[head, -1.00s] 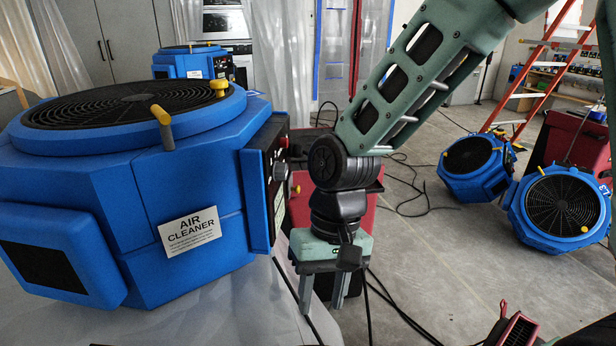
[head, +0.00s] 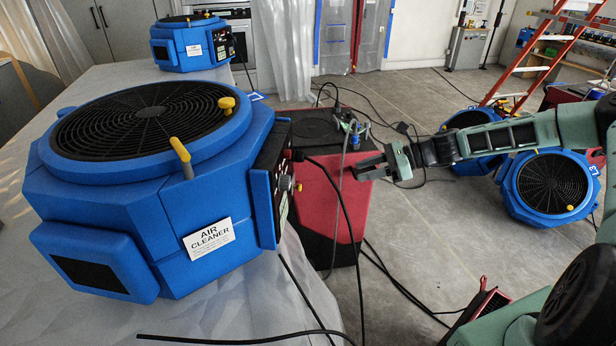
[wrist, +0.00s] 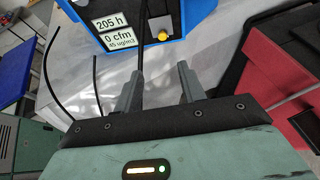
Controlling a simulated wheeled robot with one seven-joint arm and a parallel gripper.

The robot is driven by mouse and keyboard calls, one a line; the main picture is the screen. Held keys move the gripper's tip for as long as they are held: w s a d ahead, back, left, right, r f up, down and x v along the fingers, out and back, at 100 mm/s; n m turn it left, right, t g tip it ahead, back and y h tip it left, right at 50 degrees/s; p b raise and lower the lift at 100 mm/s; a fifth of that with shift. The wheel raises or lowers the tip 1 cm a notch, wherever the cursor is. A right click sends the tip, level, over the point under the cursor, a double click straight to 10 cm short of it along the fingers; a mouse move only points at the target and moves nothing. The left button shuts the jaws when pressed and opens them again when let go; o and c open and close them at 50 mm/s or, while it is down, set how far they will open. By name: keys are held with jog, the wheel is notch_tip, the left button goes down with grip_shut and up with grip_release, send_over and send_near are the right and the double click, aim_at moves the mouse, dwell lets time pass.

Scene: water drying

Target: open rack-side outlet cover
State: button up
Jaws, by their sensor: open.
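I cannot make out an outlet cover in either view. My gripper (head: 364,169) is open and empty. It points left in the head view, in front of the black-topped red unit (head: 323,202), to the right of the air cleaner. In the wrist view my gripper's two fingers (wrist: 158,88) stand apart with nothing held between them. A black cord (wrist: 141,55) shows just beyond them, and I cannot tell whether it touches a finger.
A blue air cleaner (head: 170,210) stands on a pale covered surface (head: 235,308); its yellow-knobbed end shows in the wrist view (wrist: 165,20). Black cords (head: 340,215) hang beside it and cross the floor. Blue fans (head: 552,190) and a red ladder (head: 535,68) stand at right.

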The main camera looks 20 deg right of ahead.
jog(key=p+x, duration=0.6)
jog(key=x, duration=1.1)
jog(key=shift+w+p, duration=0.25)
jog(key=shift+p, duration=0.15)
jog(key=shift+d, duration=0.1)
grip_shut()
